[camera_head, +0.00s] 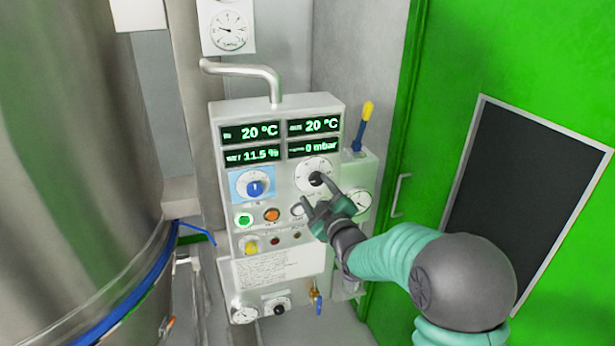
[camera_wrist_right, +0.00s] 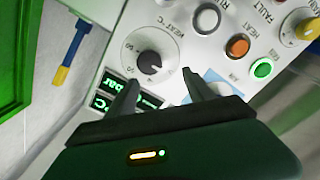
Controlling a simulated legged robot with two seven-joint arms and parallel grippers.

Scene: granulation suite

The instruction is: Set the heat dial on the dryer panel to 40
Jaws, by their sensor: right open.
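The heat dial (camera_head: 316,179) is a dark knob on a round white scale, at the right of the dryer panel (camera_head: 228,118) under the displays. It also shows in the right wrist view (camera_wrist_right: 150,63), with "HEAT" lettering beside it. Its setting is too small to read. My right gripper (camera_head: 314,191) is in front of the panel by the dial, its fingers partly over the scale. In the right wrist view its fingers (camera_wrist_right: 160,79) are apart with nothing between the tips, and the knob lies just beyond them. My left gripper is out of view.
A blue knob (camera_head: 255,188) sits left of the dial. Green (camera_head: 243,219) and orange (camera_head: 271,215) buttons are below. A yellow-and-blue lever (camera_head: 363,127) stands at the panel's right. A large steel vessel (camera_head: 75,150) fills the left; a green door (camera_head: 450,80) stands right.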

